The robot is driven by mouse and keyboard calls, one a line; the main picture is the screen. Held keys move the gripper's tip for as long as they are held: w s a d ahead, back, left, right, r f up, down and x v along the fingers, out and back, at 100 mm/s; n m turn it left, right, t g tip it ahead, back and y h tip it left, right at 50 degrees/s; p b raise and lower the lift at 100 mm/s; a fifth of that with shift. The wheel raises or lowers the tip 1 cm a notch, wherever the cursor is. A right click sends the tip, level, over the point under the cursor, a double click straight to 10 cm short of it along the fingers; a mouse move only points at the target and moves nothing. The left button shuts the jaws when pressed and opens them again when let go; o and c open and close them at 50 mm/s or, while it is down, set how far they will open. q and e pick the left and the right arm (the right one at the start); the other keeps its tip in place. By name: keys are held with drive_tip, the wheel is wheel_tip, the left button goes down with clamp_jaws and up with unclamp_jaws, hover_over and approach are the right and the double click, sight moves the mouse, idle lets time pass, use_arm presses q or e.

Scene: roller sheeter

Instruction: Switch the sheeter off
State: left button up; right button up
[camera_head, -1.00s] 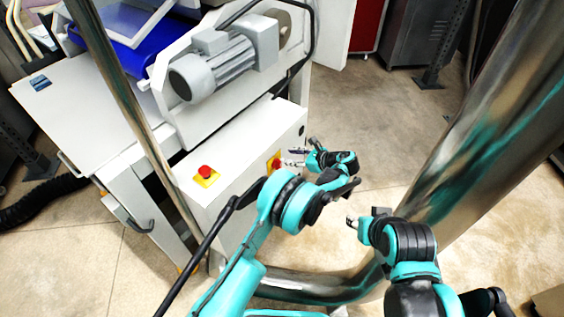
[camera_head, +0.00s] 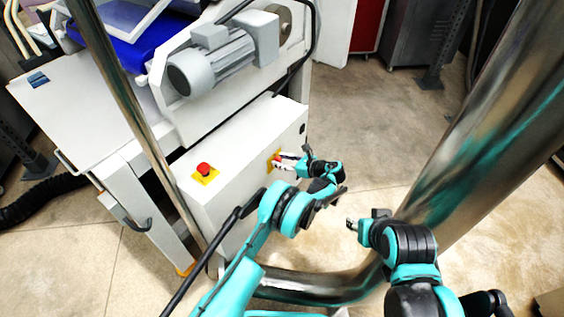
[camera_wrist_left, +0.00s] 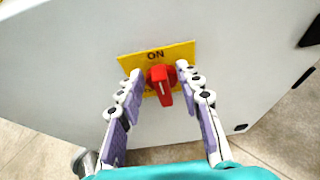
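The sheeter (camera_head: 240,155) is a white machine with a grey motor on top. Its red rotary switch (camera_wrist_left: 161,82) sits on a yellow plate (camera_wrist_left: 183,52) marked ON on the side panel; the knob's handle points down, slightly right, in the left wrist view. My left gripper (camera_head: 279,161) is at this switch in the head view. In the left wrist view my left gripper (camera_wrist_left: 160,95) is open, its fingers on either side of the knob with gaps visible. My right gripper (camera_head: 352,225) is away from the machine over the floor; its finger opening is unclear.
A shiny metal post (camera_head: 150,140) and a thick metal column (camera_head: 480,130) with a curved base stand close to my arms. Floor right of the machine is open.

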use_arm(q)
clamp_jaws()
drive_tip(key=shift+s+a+f+n+t+h, duration=0.15)
drive_tip(key=shift+s+n+t+h, duration=0.1)
drive_tip(key=shift+n+t, duration=0.4)
drive_tip(key=shift+s+a+n+t+h, duration=0.2)
drive_tip(key=shift+n+t, duration=0.15)
drive_tip(key=shift+n, duration=0.6)
drive_tip(key=shift+s+a+f+n+t+h, duration=0.15)
drive_tip(key=shift+s+n+t+h, duration=0.1)
drive_tip(key=shift+n+t, duration=0.4)
drive_tip(key=shift+n, duration=0.25)
unclamp_jaws()
